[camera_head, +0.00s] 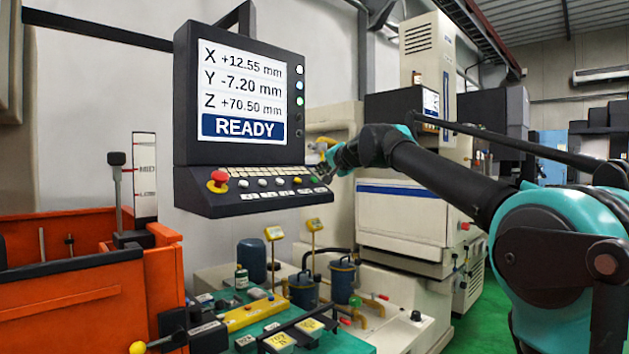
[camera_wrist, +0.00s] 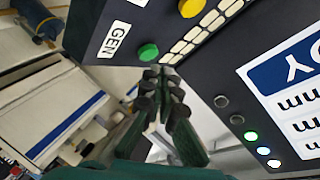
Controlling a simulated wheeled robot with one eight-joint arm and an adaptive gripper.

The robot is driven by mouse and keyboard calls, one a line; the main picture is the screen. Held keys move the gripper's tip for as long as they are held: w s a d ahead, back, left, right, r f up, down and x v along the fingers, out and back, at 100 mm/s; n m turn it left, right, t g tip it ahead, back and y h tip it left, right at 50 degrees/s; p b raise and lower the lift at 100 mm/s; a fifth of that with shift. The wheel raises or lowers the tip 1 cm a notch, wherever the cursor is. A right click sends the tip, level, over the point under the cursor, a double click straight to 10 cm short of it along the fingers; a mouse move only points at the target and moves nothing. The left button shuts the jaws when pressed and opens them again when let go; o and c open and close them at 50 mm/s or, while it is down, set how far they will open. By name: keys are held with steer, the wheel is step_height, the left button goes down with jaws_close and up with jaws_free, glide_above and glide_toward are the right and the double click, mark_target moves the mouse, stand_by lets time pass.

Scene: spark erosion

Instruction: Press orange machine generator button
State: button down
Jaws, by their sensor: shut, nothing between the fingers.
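The black control panel (camera_head: 245,203) hangs below a screen (camera_head: 243,92) that reads READY. A round green button (camera_wrist: 148,52) sits beside a white GEN label (camera_wrist: 113,40) in the wrist view; it also shows at the panel's right end in the head view (camera_head: 314,179). My gripper (camera_wrist: 161,77) is shut and empty, its dark fingertips just below the green button in the wrist picture. In the head view my gripper (camera_head: 328,169) is at the panel's right end. I cannot tell whether it touches the panel.
A red emergency knob (camera_head: 218,181) on a yellow base is at the panel's left. A yellow button (camera_wrist: 190,8) and a row of pale keys (camera_wrist: 205,32) lie near the green button. An orange machine tank (camera_head: 75,265) stands left. A cluttered bench (camera_head: 335,335) is below.

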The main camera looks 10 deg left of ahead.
steer(key=shift+d+r, duration=0.1)
steer(key=shift+s+d+r, duration=0.3)
steer(key=shift+d+r, duration=0.05)
steer(key=shift+r, duration=0.3)
steer(key=shift+s+d+r, duration=0.25)
steer(key=shift+d+r, duration=0.05)
steer(key=shift+r, duration=0.4)
steer(key=shift+s+d+r, duration=0.3)
steer(key=shift+d+r, duration=0.05)
steer(key=shift+r, duration=0.3)
steer(key=shift+s+d, duration=0.1)
